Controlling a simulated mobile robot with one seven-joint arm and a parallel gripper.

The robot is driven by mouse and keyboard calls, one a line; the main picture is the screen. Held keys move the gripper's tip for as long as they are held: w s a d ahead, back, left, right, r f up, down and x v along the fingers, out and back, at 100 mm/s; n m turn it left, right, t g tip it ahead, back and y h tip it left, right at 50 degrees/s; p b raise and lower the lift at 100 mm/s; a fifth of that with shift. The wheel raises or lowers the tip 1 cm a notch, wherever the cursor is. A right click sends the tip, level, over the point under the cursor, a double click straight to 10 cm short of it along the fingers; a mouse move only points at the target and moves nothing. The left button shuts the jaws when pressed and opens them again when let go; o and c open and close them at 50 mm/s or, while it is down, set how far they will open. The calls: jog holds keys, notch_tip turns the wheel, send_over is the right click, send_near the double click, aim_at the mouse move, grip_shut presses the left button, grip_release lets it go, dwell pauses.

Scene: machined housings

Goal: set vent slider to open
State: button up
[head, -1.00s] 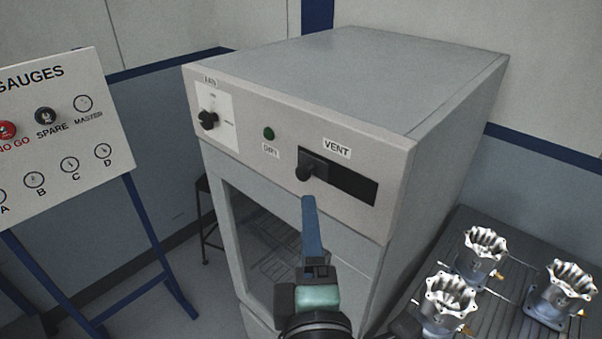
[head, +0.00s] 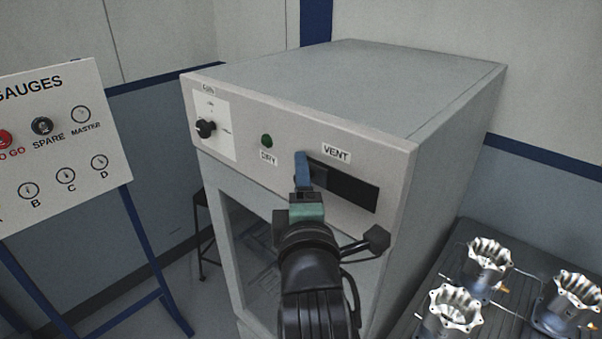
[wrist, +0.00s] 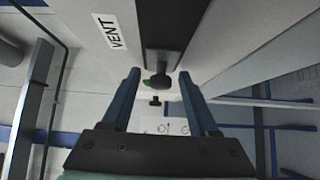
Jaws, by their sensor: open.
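The vent slot (head: 345,186) is a dark recess under the VENT label (head: 336,152) on the cabinet's front panel. In the wrist view, the vent slider's dark knob (wrist: 162,65) sits at one end of the slot, with the VENT label (wrist: 109,31) beside it. In the head view my gripper (head: 302,160) is in front of the slot's left end and largely hides the knob. In the wrist view my gripper (wrist: 159,76) is open, with its blue fingers on either side of the knob and gaps visible. Contact cannot be told.
The grey cabinet (head: 340,85) also carries a black rotary knob (head: 205,128) and a green DRY button (head: 267,141). A gauge board (head: 75,140) stands at left. Metal housings (head: 450,308) stand on a dark ribbed surface at lower right.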

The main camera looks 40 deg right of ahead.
jog(key=shift+w+d, duration=0.15)
grip_shut()
jog(key=shift+f, duration=0.1)
dwell(1.4)
